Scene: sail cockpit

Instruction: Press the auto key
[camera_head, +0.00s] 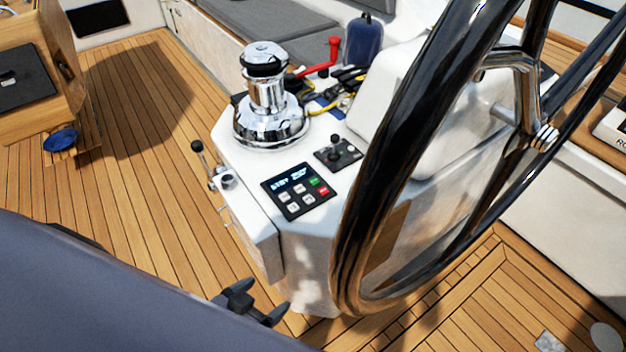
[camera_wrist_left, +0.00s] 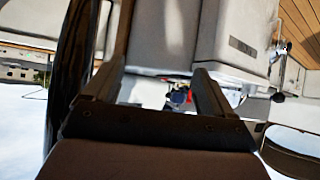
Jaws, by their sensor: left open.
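The autopilot panel (camera_head: 281,207) is a black control panel on the slanted white console top in the head view. It has a lit display (camera_head: 291,179), several pale keys, a green key (camera_head: 315,182) and a red key (camera_head: 323,191). The key labels are too small to read, so I cannot tell which is the auto key. My left gripper (camera_head: 262,301) is open and empty, below and in front of the panel, apart from it. Its spread fingers also show in the left wrist view (camera_wrist_left: 165,75), where I cannot make out the keys. My right gripper is out of view.
The large dark steering wheel (camera_head: 373,160) rises just right of the panel. A chrome winch (camera_head: 267,100) stands behind it, and a small joystick panel (camera_head: 337,155) sits beside it. A lever (camera_head: 198,148) sticks out at the console's left. Teak floor (camera_head: 130,190) lies open at left.

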